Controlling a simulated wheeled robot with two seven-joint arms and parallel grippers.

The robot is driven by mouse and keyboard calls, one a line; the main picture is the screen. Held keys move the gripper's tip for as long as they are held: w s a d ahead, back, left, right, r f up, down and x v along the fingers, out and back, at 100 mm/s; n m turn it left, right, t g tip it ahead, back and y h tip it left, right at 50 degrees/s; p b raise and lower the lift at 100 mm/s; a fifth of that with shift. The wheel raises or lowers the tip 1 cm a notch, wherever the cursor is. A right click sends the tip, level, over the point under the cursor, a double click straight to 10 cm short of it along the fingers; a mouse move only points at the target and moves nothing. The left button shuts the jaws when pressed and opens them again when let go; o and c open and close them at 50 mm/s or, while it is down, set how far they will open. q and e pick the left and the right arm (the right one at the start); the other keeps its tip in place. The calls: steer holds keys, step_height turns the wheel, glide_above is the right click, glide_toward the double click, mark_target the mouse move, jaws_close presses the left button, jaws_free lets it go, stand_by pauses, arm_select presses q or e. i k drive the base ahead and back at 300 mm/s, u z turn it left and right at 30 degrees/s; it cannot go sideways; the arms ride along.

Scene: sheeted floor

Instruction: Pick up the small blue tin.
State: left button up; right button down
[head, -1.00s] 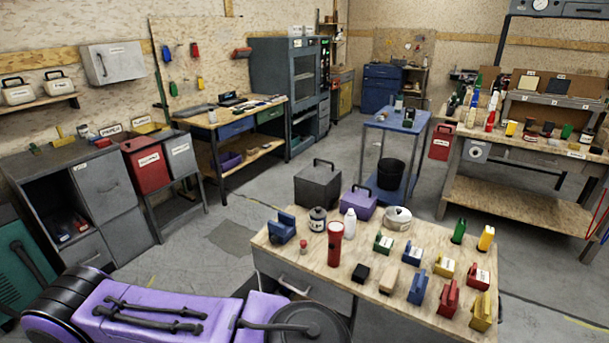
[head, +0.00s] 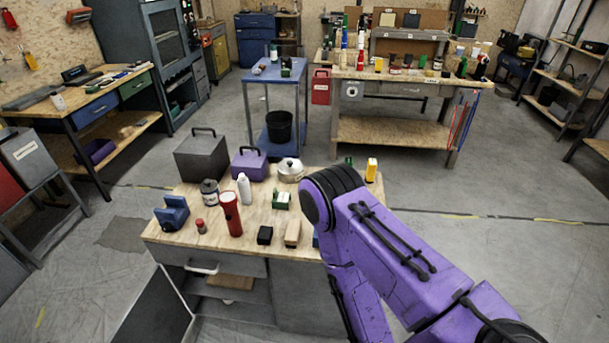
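The near wooden-topped workbench (head: 190,240) holds several small objects. A sliver of blue (head: 316,240) shows at the edge of my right arm, beside the tan block. It may be part of a small blue tin, but my purple arm hides most of that end of the bench. A blue tool-like object (head: 172,213) stands at the bench's left end; I cannot tell that it is a tin. My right arm comes in from the lower right and crosses the bench's right side; its gripper is out of view. My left gripper is not in view either.
On the bench stand a red cylinder (head: 231,214), a white bottle (head: 244,190), a black block (head: 265,235), a tan block (head: 292,233) and a yellow item (head: 371,170). Behind are a blue trolley (head: 276,74) and a long workbench (head: 400,130).

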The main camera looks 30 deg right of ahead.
mark_target(211, 199)
steer(key=z, duration=0.7)
steer(key=i, duration=0.5)
